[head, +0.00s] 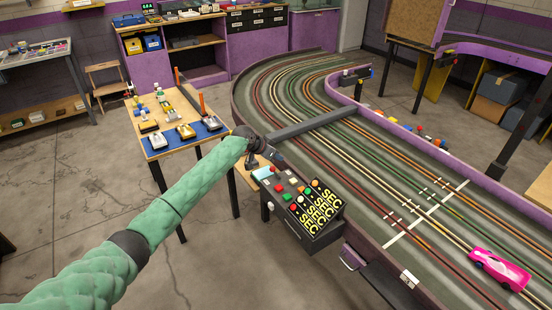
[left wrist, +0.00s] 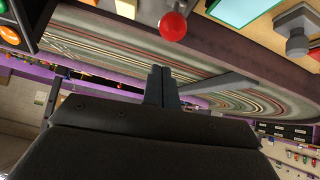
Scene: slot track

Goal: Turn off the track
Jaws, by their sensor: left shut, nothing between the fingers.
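The slot track (head: 420,165) curves away from the lower right, with coloured lanes and a white start line. A dark control box (head: 318,235) with coloured buttons, small knobs and yellow "SEC" displays stands at its near side. My left gripper (head: 272,154) is shut and empty, just beyond the far left end of the box. In the left wrist view the shut fingers (left wrist: 161,82) point toward the track, apart from a round red knob (left wrist: 173,26). A grey knob (left wrist: 297,43) shows at the upper right. My right gripper is not in view.
A pink car (head: 499,268) sits on the track at the lower right. A grey beam (head: 310,124) spans the track beyond my gripper. A small table (head: 157,142) with model cars stands to the left. Bare floor lies around my arm.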

